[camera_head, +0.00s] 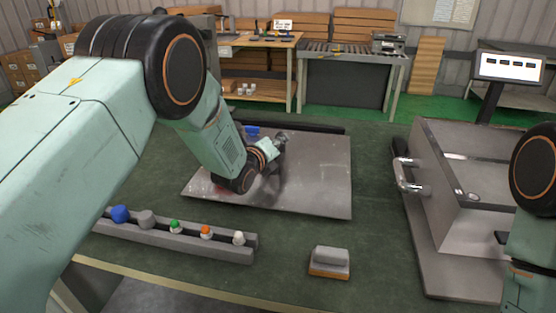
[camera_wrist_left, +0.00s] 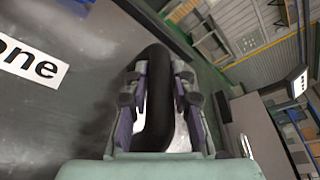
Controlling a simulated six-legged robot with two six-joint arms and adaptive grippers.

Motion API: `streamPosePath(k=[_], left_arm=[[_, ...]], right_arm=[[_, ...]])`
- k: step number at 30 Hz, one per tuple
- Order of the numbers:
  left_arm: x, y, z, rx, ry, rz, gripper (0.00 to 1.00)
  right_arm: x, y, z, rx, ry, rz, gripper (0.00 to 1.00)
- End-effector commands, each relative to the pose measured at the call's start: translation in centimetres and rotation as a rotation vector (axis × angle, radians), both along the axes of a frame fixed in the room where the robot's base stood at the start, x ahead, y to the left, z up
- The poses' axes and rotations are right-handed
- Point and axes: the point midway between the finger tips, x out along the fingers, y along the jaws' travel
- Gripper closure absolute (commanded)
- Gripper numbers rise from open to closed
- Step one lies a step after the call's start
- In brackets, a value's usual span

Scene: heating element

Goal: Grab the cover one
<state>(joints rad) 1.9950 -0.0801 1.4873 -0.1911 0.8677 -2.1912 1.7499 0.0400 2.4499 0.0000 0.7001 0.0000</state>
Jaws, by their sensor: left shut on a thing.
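The cover one appears as a large grey metal plate (camera_head: 320,185) lying flat on the green worktable. In the left wrist view its grey surface (camera_wrist_left: 60,110) carries a white label (camera_wrist_left: 28,62), cut by the frame edge, with "one" readable. My left gripper (camera_head: 280,142) is low over the plate's far part. In the left wrist view the left gripper (camera_wrist_left: 153,95) is shut on a thick black curved handle (camera_wrist_left: 157,70), with a finger on each side. My arm hides part of the plate in the head view. My right arm shows at the right edge, its gripper outside the frame.
A grey rail (camera_head: 180,240) with several coloured knobs lies in front of the plate. A grey and orange block (camera_head: 329,262) sits near the front edge. A metal box (camera_head: 465,200) with a side handle (camera_head: 402,176) stands right, below a small screen (camera_head: 510,66).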

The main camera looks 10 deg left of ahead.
Motion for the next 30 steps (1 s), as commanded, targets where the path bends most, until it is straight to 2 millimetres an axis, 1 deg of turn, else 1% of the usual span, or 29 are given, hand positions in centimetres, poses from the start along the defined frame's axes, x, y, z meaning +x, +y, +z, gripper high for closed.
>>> streamPosePath(k=[1,6,19,20,27,30], left_arm=[[0.0,0.0,0.1,0.0,-0.001,0.0,0.87],[0.0,0.0,0.1,0.0,-0.001,0.0,1.0],[0.0,0.0,0.1,-0.001,-0.003,0.001,1.0],[0.2,0.0,0.6,-0.002,-0.014,0.0,1.0],[0.2,0.0,0.7,-0.002,-0.013,0.0,1.0],[0.2,0.0,1.6,-0.002,-0.014,0.0,1.0]], right_arm=[[0.0,0.0,0.0,0.0,0.0,0.0,0.6],[0.0,0.0,0.0,0.0,0.0,0.0,0.6],[0.0,0.0,0.0,0.0,0.0,0.0,0.6],[0.0,0.0,0.0,0.0,0.0,0.0,0.6],[0.0,0.0,0.0,0.0,0.0,0.0,0.6],[0.0,0.0,0.2,0.0,0.0,0.0,0.6]])
